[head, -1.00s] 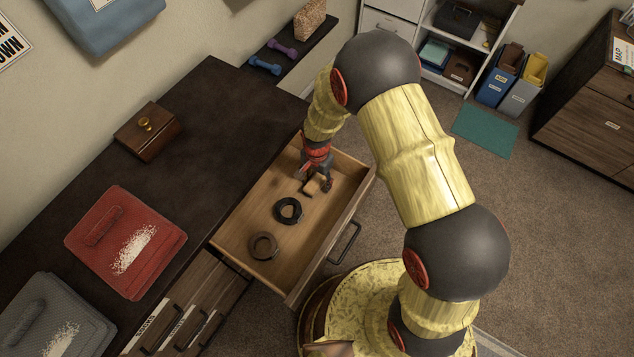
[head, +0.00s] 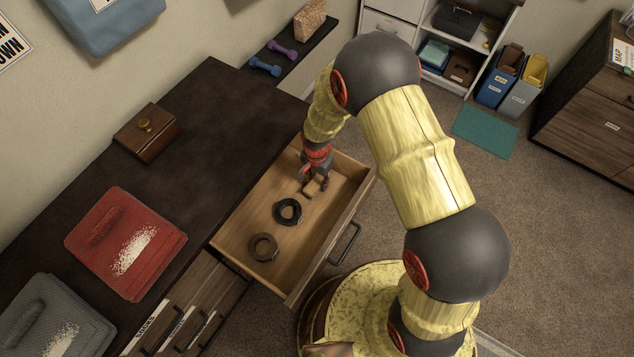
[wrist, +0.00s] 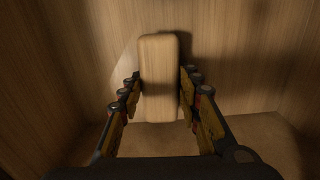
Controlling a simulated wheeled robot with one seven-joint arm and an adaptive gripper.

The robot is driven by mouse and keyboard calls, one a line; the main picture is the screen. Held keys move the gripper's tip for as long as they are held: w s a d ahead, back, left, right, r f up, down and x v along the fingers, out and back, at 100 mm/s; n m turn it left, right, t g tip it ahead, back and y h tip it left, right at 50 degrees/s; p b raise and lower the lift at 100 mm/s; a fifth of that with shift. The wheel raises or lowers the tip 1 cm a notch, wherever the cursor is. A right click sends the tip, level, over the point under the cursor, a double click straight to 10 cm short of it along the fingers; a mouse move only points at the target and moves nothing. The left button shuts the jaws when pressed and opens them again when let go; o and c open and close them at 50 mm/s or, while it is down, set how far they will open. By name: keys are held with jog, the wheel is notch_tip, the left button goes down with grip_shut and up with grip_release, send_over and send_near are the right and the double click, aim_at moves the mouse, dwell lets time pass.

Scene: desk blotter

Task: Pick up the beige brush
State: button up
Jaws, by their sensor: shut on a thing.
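The beige brush (wrist: 158,75) is a light wooden block with rounded ends in the wrist view. It stands between the two fingers of my gripper (wrist: 160,92), which is shut on it. In the head view my gripper (head: 315,186) is inside the open desk drawer (head: 232,245), near its far end. The brush (head: 309,188) shows there only as a small tan patch, partly hidden by the fingers. I cannot tell whether it touches the drawer floor.
A black ring-shaped roll (head: 288,211) and a brown one (head: 263,247) lie in the drawer nearer the front. The drawer walls stand close around my gripper. The dark desk top holds a wooden box (head: 148,132) and a red blotter (head: 125,243).

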aim_at(317, 180)
notch_tip(317, 180, up, 10)
jog(key=p, duration=0.3)
jog(key=shift+p, duration=0.4)
jog(key=o, duration=0.6)
jog(key=c, duration=0.3)
jog(key=shift+c, duration=0.5)
